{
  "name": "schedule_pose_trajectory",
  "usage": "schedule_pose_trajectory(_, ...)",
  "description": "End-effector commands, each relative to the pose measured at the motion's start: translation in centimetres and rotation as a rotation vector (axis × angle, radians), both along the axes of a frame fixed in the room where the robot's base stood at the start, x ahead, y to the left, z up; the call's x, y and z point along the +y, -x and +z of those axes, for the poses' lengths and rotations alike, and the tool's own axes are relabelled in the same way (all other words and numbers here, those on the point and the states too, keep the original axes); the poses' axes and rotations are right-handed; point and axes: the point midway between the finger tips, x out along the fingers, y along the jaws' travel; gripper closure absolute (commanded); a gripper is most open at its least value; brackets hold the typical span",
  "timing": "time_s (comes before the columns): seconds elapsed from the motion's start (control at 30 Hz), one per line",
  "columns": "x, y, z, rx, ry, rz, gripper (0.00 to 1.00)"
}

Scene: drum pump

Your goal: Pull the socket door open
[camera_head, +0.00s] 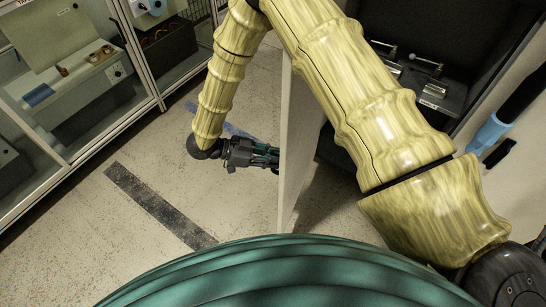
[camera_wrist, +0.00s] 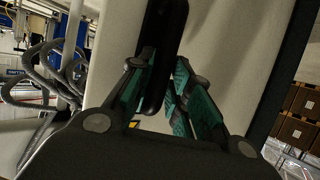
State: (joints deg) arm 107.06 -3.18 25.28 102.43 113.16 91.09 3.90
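The socket door (camera_head: 294,150) is a pale panel seen nearly edge-on in the head view, standing out from the dark cabinet opening behind it. In the wrist view the door (camera_wrist: 232,45) fills the middle, with a long black handle (camera_wrist: 166,25) on its face. My gripper (camera_head: 270,157) is at the left face of the door. In the wrist view the green fingers of my gripper (camera_wrist: 163,66) lie on either side of the handle and look closed on it. The handle is hidden in the head view.
The dark cabinet interior (camera_head: 425,75) with metal fittings is open on the right, partly hidden by my arm. A glass-fronted cabinet (camera_head: 75,100) stands on the left. The floor (camera_head: 110,225) between is clear, with a dark strip (camera_head: 155,203). Brown boxes (camera_wrist: 298,115) stand at right in the wrist view.

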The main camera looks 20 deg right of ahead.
Motion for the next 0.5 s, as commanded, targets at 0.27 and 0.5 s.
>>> schedule_pose_trajectory(0.27, -0.04, -0.01, 0.0, -0.001, 0.0, 0.0, 0.65)
schedule_pose_trajectory(0.5, 0.67, -0.23, 0.28, -0.002, 0.001, 0.0, 0.65)
